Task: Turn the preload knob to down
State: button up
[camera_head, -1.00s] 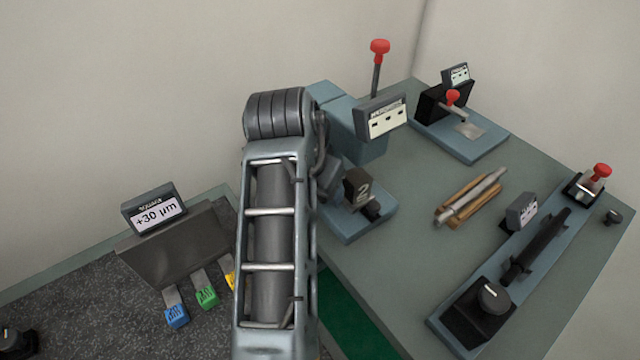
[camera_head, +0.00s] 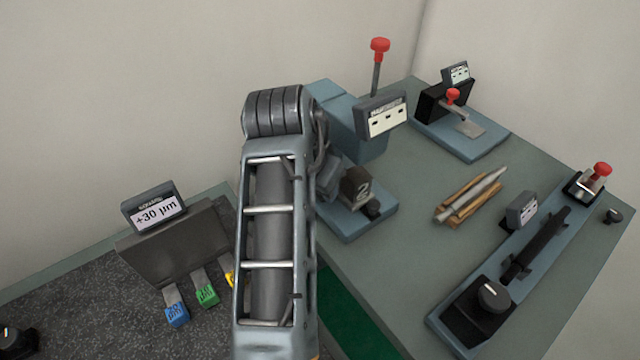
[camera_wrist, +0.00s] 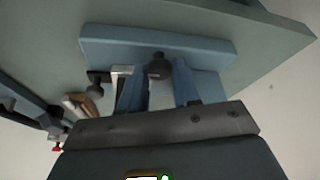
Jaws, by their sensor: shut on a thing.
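In the wrist view a dark round knob (camera_wrist: 158,67) sits between the two blue fingers of my gripper (camera_wrist: 158,85), at the side of a blue block (camera_wrist: 205,48). My gripper is shut on this knob. No label or pointer shows on it there, so its setting cannot be read. In the head view my arm hides the held knob and most of my gripper. The blue chuck base (camera_head: 352,228) shows right of my arm, with a dark block marked 2 (camera_head: 357,186) and a small black knob (camera_head: 373,209).
A tall red-topped lever (camera_head: 379,48) and a small display (camera_head: 382,117) stand behind the chuck. Wooden strips with a metal bar (camera_head: 470,196) lie to the right. A blue rail unit with a black dial (camera_head: 493,295) is at the right. A +30 µm display (camera_head: 155,211) stands left.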

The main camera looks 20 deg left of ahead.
jog(key=m+h, duration=0.1)
jog(key=m, duration=0.1)
jog(key=m+h+b, duration=0.1)
jog(key=m, duration=0.1)
jog(key=shift+w+a+m+g, duration=0.1)
jog(key=shift+a+m+g, duration=0.1)
jog(key=shift+m+g, duration=0.1)
jog(key=m+g+h+b, duration=0.1)
jog(key=m, duration=0.3)
jog(key=shift+w+a+b, duration=0.1)
jog(key=shift+b, duration=0.3)
jog(key=shift+m, duration=0.3)
jog(key=o, duration=1.1)
jog(key=shift+c, duration=0.2)
jog(key=shift+r, duration=0.15)
jog(key=v, duration=0.7)
jog(key=shift+a+r, duration=0.2)
jog(key=shift+r, duration=0.05)
